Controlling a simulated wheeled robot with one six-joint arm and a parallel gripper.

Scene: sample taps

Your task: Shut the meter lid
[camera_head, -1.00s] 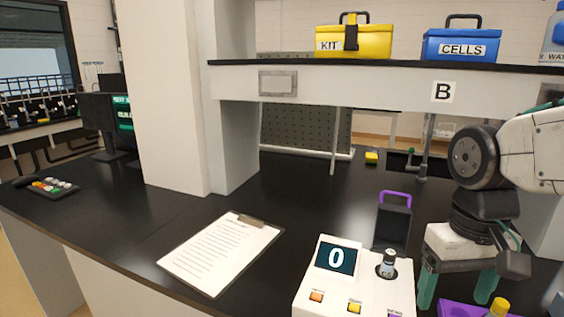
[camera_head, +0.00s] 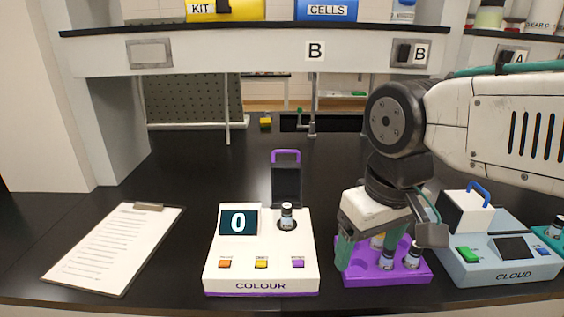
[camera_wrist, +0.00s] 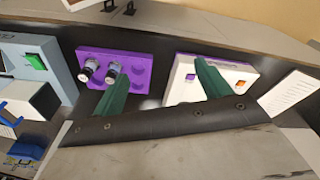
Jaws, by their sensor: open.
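The white colour meter (camera_head: 222,268) with a purple base stands in the middle of the bench, its display reading 0. Its dark lid (camera_head: 286,188) with a purple handle stands raised at the back. A capped vial (camera_head: 287,217) stands upright in the meter's round well. My gripper (camera_head: 368,248) is open over the purple vial rack (camera_head: 350,278), right of the meter, apart from the lid. In the wrist view the green fingers of my gripper (camera_wrist: 163,88) are spread and empty, with part of the meter (camera_wrist: 247,76) behind one finger; the lid is not clear there.
The cloud meter (camera_head: 490,272) with a blue-handled lid (camera_head: 465,212) stands to the right. A clipboard (camera_head: 118,250) lies left. A shelf (camera_head: 230,50) spans above the bench. Bench between clipboard and meter is clear.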

